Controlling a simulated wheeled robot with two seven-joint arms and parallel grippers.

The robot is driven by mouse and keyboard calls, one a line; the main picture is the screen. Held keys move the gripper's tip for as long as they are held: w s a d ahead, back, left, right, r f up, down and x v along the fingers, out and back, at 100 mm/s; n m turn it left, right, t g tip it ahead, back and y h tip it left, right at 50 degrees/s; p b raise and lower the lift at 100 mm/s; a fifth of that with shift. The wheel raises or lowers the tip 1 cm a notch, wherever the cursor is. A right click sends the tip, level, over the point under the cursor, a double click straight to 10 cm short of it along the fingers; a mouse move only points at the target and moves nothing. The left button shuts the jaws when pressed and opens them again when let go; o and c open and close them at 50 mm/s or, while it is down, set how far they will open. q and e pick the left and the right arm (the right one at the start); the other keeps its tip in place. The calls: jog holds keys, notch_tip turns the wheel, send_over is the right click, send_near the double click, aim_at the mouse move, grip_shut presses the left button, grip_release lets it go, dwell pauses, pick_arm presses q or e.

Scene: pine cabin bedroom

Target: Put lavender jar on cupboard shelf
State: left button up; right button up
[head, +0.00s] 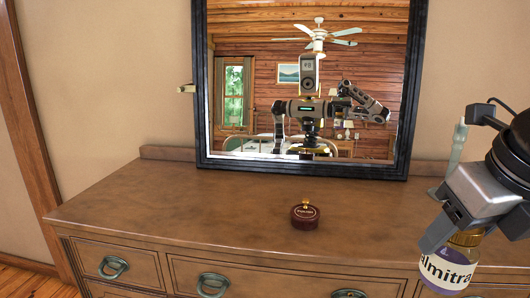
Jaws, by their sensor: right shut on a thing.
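My right gripper (458,232) comes in from the right edge and is shut on a jar (447,272), by its gold-coloured lid. The jar is clear with purplish contents and a white label reading partly "lmitra"; I take it to be the lavender jar. It hangs in front of the dresser's right part, its lower end near the bottom of the picture. My left gripper does not show directly. No cupboard shelf can be made out.
A wooden dresser (220,210) with ring-handled drawers fills the lower picture. A small dark red round box (305,216) with a gold knob sits on its top. A black-framed mirror (200,100) stands behind, reflecting me. A pale green thing (455,150) stands at the right. The top's left is clear.

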jog(key=shift+w+a+f+n+y, duration=0.15)
jog(key=shift+w+f+n, duration=0.15)
jog(key=shift+w+n, duration=0.2)
jog(key=shift+w+f+n+y, duration=0.15)
jog(key=shift+w+f+n, duration=0.1)
jog(key=shift+w+n, duration=0.2)
jog(key=shift+a+f+n+y, duration=0.15)
jog(key=shift+n+y, duration=0.15)
jog(key=shift+n, duration=0.25)
jog(key=shift+a+n, duration=0.15)
jog(key=shift+n, duration=0.35)
jog(key=shift+w+a+f+n+g+y, duration=0.15)
jog(key=shift+f+n+g+y, duration=0.2)
jog(key=shift+n, duration=0.25)
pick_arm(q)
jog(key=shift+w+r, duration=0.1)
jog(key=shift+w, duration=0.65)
pick_arm(e)
jog(key=w+a+f+n+g+h, duration=0.1)
jog(key=f+n+g, duration=0.3)
jog(key=f+n, duration=0.5)
jog(key=w+a+f+n+g+h, duration=0.1)
jog(key=a+f+n+g, duration=0.3)
jog(key=f+n, duration=0.5)
jog(key=w+n, duration=0.1)
jog(key=n, duration=1)
jog(key=shift+a+n, duration=0.25)
jog(key=shift+n, duration=0.15)
jog(key=shift+w, duration=0.15)
